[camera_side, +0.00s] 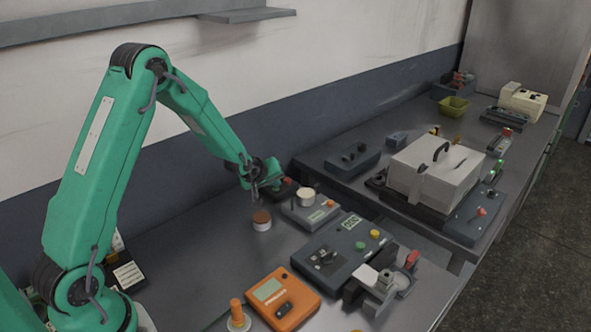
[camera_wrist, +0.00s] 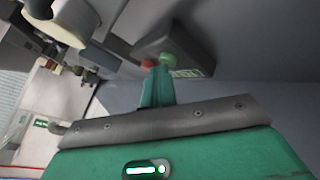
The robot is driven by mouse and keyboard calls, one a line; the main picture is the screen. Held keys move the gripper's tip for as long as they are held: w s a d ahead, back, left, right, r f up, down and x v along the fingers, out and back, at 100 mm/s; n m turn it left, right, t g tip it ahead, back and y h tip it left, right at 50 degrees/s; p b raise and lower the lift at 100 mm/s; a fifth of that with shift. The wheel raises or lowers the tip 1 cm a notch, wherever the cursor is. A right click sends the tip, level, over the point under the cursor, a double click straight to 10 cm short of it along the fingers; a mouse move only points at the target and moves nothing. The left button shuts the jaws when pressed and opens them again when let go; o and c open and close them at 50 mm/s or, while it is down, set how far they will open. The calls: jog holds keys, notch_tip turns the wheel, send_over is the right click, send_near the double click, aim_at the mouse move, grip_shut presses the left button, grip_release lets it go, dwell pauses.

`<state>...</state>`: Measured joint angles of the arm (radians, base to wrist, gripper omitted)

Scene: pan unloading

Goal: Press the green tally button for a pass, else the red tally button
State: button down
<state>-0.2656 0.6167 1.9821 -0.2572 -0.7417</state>
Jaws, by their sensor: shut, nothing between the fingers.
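A dark tally box (camera_wrist: 188,38) shows in the wrist view, with a red button (camera_wrist: 148,63) and a green button (camera_wrist: 168,58) side by side on its near face. A green label (camera_wrist: 192,73) is beside the green button. My gripper (camera_wrist: 157,72) is shut and empty. Its tip is in front of the two buttons and overlaps the lower edge of both; I cannot tell whether it touches either. In the side view my gripper (camera_side: 257,194) is just left of the dark box (camera_side: 285,188), which it partly hides.
A brown-topped container (camera_side: 261,220) stands below my gripper. A grey scale (camera_side: 310,213) bearing a pale cylinder (camera_side: 306,196) is to the right. A dark console (camera_side: 330,270), an orange meter (camera_side: 284,310) and a clamp fixture (camera_side: 378,290) stand nearer. Bare bench lies left of the container.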

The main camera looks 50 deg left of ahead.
jog(key=shift+r, duration=0.9)
jog(key=shift+r, duration=0.1)
notch_tip(320, 180, up, 5)
jog(key=shift+f, duration=0.1)
dwell(0.6)
dwell(0.5)
